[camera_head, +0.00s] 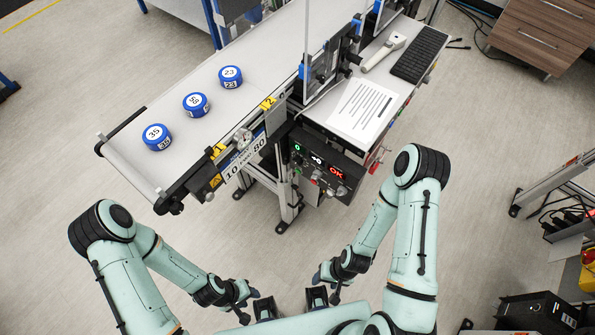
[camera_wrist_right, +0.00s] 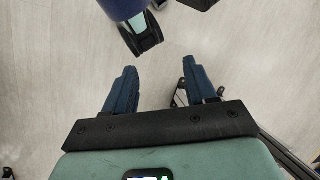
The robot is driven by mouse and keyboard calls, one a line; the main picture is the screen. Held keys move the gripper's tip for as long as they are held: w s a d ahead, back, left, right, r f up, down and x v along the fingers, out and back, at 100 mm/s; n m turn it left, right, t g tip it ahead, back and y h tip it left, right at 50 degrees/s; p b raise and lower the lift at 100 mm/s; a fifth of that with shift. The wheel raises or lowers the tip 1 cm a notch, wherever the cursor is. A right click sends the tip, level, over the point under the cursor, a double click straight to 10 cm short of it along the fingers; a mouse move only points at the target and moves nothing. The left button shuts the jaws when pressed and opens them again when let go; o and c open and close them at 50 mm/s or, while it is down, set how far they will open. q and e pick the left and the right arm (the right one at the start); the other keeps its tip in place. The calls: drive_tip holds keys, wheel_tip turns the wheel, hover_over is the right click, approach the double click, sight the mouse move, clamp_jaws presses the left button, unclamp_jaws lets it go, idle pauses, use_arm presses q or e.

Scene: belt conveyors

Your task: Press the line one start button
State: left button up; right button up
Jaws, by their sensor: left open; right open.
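A dark control box (camera_head: 330,170) with small lit displays in green, white and red hangs on the front side of the conveyor. Small knobs or buttons sit on its face below the displays; which one is the line one start button I cannot tell. My left gripper (camera_head: 265,307) is low in front of my body, open and well apart from the box. My right gripper (camera_head: 316,298) is next to it, also open and below the box in the picture. In the right wrist view my right gripper's blue fingers (camera_wrist_right: 160,90) are spread with only floor between them.
The conveyor belt (camera_head: 215,125) carries three blue numbered pucks (camera_head: 195,104). A side table holds a paper sheet (camera_head: 362,108), a scanner (camera_head: 384,52) and a keyboard (camera_head: 419,55). Yellow-tagged sign plates (camera_head: 243,165) are on the conveyor edge. The floor between the box and my grippers is clear.

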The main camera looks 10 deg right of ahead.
drive_tip(key=shift+c, duration=0.3)
clamp_jaws()
idle(1.4)
